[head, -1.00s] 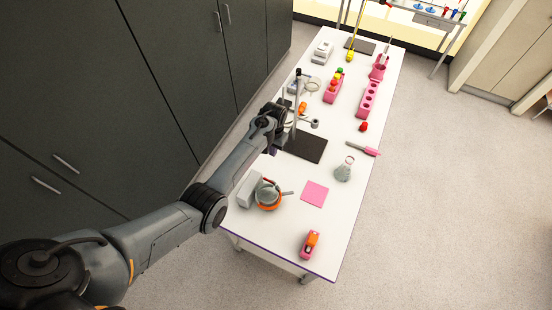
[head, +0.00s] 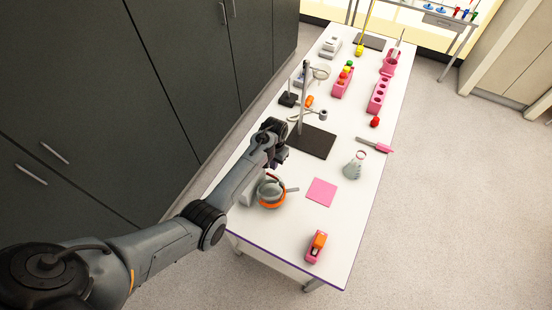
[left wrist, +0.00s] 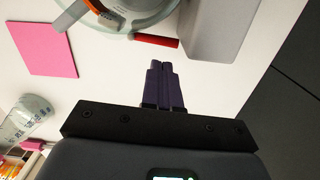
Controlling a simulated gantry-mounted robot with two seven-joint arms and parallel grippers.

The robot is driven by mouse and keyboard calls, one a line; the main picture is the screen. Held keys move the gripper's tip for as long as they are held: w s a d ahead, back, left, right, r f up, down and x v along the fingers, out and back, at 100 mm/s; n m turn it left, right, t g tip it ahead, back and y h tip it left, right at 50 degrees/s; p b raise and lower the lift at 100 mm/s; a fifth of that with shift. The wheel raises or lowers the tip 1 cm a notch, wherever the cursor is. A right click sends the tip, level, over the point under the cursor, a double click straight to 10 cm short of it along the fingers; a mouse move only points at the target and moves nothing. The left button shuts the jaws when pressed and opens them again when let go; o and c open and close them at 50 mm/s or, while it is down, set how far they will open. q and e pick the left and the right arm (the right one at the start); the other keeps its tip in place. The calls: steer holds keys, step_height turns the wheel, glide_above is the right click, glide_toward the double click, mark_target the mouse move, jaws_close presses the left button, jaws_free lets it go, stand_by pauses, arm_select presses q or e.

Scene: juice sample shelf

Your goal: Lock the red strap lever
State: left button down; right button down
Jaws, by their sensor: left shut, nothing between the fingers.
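A red lever (left wrist: 155,40) lies in the left wrist view against a round glass vessel (left wrist: 142,10), beside a grey block (left wrist: 215,30). An orange part (left wrist: 74,15) shows at the vessel's left. My left gripper (head: 278,166) is just beyond the device in the head view. In the left wrist view its dark purple fingers (left wrist: 162,66) are shut and empty. They point at the red lever, and I see no clear contact. My right gripper is out of view.
A pink square (head: 321,191), a conical flask (head: 354,165) and a pink tape dispenser (head: 316,246) are on the near part of the white table (head: 290,239). A metal stand (head: 304,95) rises from a black plate (head: 312,141). Pink racks stand farther back.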

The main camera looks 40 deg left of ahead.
arm_select(q)
steer(key=shift+s+d+f, duration=0.15)
steer(key=shift+s+f, duration=0.45)
steer(key=shift+s, duration=0.1)
steer(key=shift+s+n+p, duration=0.3)
steer(key=shift+n+p, duration=0.1)
steer(key=shift+p, duration=0.35)
steer(key=shift+s, duration=0.15)
steer(key=shift+f+n, duration=0.3)
steer(key=shift+f, duration=0.05)
steer(key=shift+f, duration=0.1)
